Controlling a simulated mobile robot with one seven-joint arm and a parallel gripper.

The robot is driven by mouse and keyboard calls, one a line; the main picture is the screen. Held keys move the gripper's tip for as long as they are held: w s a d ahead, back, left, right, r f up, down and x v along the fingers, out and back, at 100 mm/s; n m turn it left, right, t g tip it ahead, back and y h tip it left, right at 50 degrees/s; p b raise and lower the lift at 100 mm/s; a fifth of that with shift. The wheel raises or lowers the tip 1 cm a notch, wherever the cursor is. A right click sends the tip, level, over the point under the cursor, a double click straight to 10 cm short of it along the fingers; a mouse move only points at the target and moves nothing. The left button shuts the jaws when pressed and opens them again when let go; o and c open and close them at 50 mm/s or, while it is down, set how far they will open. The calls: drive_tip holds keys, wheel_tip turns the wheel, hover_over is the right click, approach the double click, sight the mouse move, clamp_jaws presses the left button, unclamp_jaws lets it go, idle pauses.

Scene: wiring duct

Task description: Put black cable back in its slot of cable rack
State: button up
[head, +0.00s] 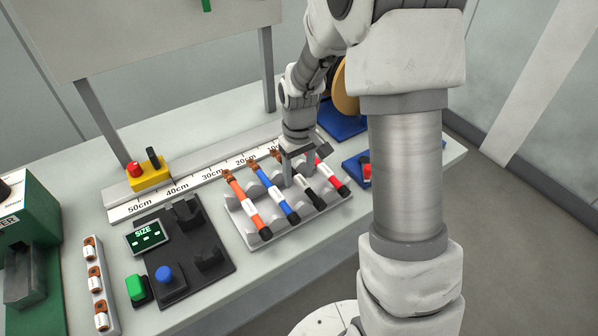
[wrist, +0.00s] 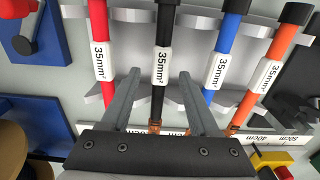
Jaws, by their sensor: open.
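The black cable (head: 308,188) lies in the cable rack (head: 258,236), between the blue cable (head: 279,197) and the red cable (head: 331,174). It carries a white 35mm² label and also shows in the wrist view (wrist: 163,65). In the wrist view my gripper (wrist: 160,78) is open, with one finger on each side of the black cable and gaps to both. Whether the cable is fully seated in its slot is hard to tell. An orange cable (head: 248,205) lies in the rack's leftmost place.
A ruler strip (head: 190,190) runs behind the rack. A black device with a SIZE display (head: 146,237) stands to the left, with a green block (head: 137,288) beside it. A yellow box with a red button (head: 150,174) stands at the back left.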

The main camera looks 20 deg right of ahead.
wheel_tip(320, 180, up, 18)
drive_tip(key=p, duration=0.1)
drive_tip(key=shift+f+p, duration=0.25)
drive_tip(key=shift+p, duration=0.15)
drive_tip(key=s+r+m+t, duration=0.1)
drive_tip(key=s+r+t, duration=0.1)
drive_tip(key=s, duration=0.8)
drive_tip(key=s+r+m+t, duration=0.2)
drive_tip(key=s+r+t, duration=0.1)
drive_tip(key=s, duration=0.7)
drive_tip(key=shift+s+r+m+t, duration=0.25)
drive_tip(key=shift+r+m+t, duration=0.05)
drive_tip(key=shift+r, duration=0.55)
